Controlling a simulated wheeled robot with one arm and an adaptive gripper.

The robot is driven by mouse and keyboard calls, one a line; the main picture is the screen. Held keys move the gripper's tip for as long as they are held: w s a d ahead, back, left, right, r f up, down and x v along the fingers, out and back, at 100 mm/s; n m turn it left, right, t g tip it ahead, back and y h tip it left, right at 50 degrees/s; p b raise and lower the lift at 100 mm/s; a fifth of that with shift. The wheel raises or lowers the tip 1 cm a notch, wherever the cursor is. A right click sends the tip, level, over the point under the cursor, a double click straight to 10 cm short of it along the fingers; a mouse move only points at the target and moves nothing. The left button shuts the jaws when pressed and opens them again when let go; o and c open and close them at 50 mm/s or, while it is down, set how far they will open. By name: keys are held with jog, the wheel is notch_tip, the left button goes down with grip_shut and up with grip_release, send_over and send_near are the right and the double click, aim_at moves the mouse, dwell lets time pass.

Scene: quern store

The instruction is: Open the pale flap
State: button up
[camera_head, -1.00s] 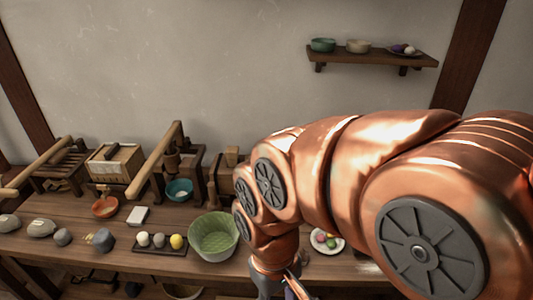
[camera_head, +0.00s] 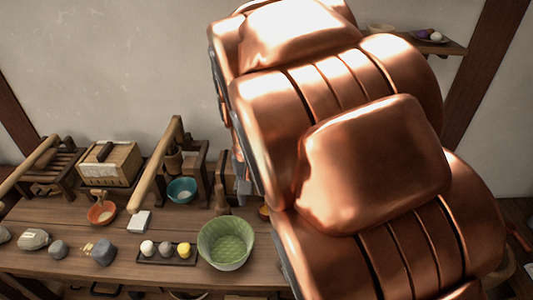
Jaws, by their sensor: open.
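A pale wooden box (camera_head: 110,165) stands at the back left of the bench, with a dark bar across its top. I cannot make out for certain which part is the pale flap; a pale panel faces the front of this box, and no gap shows in it. My copper arm fills the right half of the view. My gripper (camera_head: 243,188) is mostly hidden behind the arm; only a small grey part shows beside the wooden stand, well right of the pale box. It is open, and I see nothing in it.
A wooden lever frame (camera_head: 157,172) stands right of the box, by a teal bowl (camera_head: 181,190). A shelf hangs behind my arm.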

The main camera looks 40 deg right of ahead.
jog(key=w+d+f+m, duration=0.2)
jog(key=w+d+m, duration=0.1)
jog(key=w+d, duration=0.3)
jog(key=w+d+f+m+p, duration=0.1)
jog(key=w+d+m, duration=0.2)
jog(key=w+d, duration=0.3)
jog(key=w+d+f+m+p, duration=0.1)
jog(key=w+d+f+m, duration=0.1)
jog(key=w+d, duration=0.5)
jog(key=shift+w+d+f+m+t, duration=0.1)
jog(key=shift+w+f+m+t, duration=0.1)
jog(key=shift+w, duration=0.5)
jog(key=shift+w+f+m+t, duration=0.1)
jog(key=shift+w+m+t, duration=0.1)
jog(key=shift+w, duration=0.45)
jog(key=shift+w+d+f, duration=0.3)
jog(key=shift+w+f, duration=0.1)
jog(key=shift+f, duration=0.1)
jog(key=shift+f+p, duration=1.35)
jog(key=shift+f, duration=2.45)
jog(key=shift+c, duration=0.4)
grip_shut()
